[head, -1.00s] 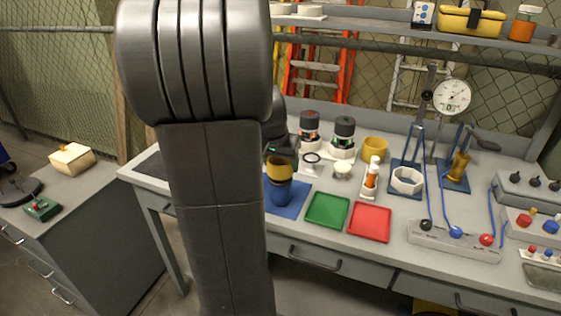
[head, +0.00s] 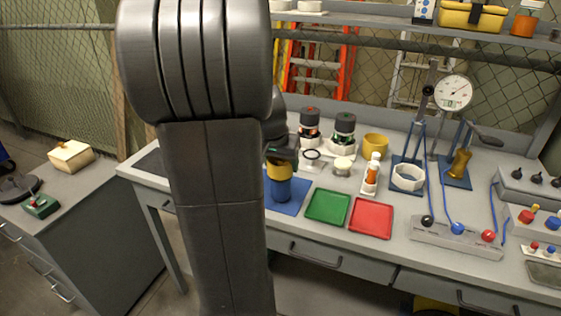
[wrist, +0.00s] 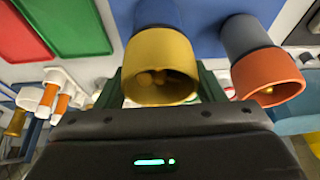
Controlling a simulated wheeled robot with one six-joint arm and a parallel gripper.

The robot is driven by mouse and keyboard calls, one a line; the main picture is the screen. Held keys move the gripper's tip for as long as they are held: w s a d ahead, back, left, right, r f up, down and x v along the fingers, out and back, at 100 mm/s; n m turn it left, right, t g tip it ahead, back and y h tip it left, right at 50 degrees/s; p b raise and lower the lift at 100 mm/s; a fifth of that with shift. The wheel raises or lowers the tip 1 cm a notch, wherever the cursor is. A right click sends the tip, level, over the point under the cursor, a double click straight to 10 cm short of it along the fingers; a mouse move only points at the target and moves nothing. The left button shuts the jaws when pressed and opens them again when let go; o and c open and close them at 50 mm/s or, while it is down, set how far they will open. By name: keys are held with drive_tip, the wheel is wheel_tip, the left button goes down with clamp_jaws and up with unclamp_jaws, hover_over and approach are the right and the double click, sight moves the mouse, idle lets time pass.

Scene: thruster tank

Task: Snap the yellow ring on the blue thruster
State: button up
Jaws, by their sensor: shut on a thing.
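The yellow ring (head: 279,171) sits at the top end of the blue thruster (head: 280,189), which stands on a blue mat (head: 297,205). In the wrist view the yellow ring (wrist: 160,62) is lined up with the end of the blue thruster (wrist: 157,12), with no clear gap. I cannot tell whether it is fully snapped on. My gripper (head: 281,158) is above the thruster, shut on the ring. In the wrist view its green fingers (wrist: 162,88) lie on both sides of the ring. My arm hides part of the mat's left side.
A second thruster with an orange ring (wrist: 268,76) stands close beside in the wrist view. A green tray (head: 327,207) and a red tray (head: 370,220) lie to the right. A yellow cup (head: 375,145) and black-topped devices (head: 343,128) stand behind.

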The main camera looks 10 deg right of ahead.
idle(0.4)
drive_tip(key=o, duration=1)
drive_tip(key=shift+o, duration=0.2)
